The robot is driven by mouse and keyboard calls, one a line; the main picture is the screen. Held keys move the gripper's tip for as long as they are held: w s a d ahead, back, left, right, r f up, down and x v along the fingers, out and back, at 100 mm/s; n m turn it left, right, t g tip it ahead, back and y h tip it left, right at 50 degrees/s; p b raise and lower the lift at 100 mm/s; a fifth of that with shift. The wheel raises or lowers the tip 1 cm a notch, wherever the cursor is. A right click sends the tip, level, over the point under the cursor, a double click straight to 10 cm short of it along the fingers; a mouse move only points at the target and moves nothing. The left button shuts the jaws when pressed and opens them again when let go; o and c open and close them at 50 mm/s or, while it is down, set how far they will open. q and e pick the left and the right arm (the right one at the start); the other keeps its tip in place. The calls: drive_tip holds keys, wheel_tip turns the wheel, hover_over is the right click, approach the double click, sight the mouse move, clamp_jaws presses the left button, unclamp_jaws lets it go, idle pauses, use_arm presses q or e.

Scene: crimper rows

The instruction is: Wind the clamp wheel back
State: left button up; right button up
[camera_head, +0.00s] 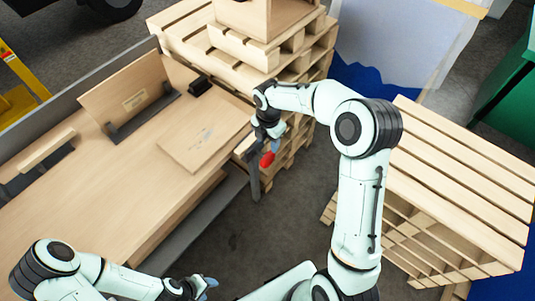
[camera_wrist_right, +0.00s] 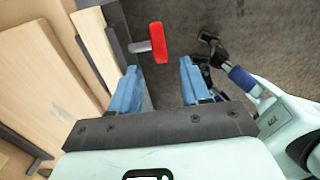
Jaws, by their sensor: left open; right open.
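The clamp wheel is red (camera_head: 267,160) and sits beside the dark upright bar at the bench's right end. In the right wrist view the red wheel (camera_wrist_right: 158,42) is seen nearly edge-on, on a short grey shaft. My right gripper (camera_head: 274,143) is just above the wheel in the head view and partly hidden by its own wrist. In the right wrist view its blue fingers (camera_wrist_right: 159,82) are apart, with the wheel beyond them and nothing between them. My left gripper (camera_head: 205,284) is low, near the bottom edge, away from the wheel, and open.
The wooden bench (camera_head: 60,215) fills the left, with a flat board (camera_head: 205,135) and an upright panel (camera_head: 128,95) on it. Stacked pallets (camera_head: 300,60) stand behind the wheel, and another pallet stack (camera_head: 460,165) is at right. Bare floor lies below the wheel.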

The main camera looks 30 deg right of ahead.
sight(268, 154)
wheel_tip(268, 154, down, 9)
drive_tip(key=shift+w+f, duration=0.15)
clamp_jaws()
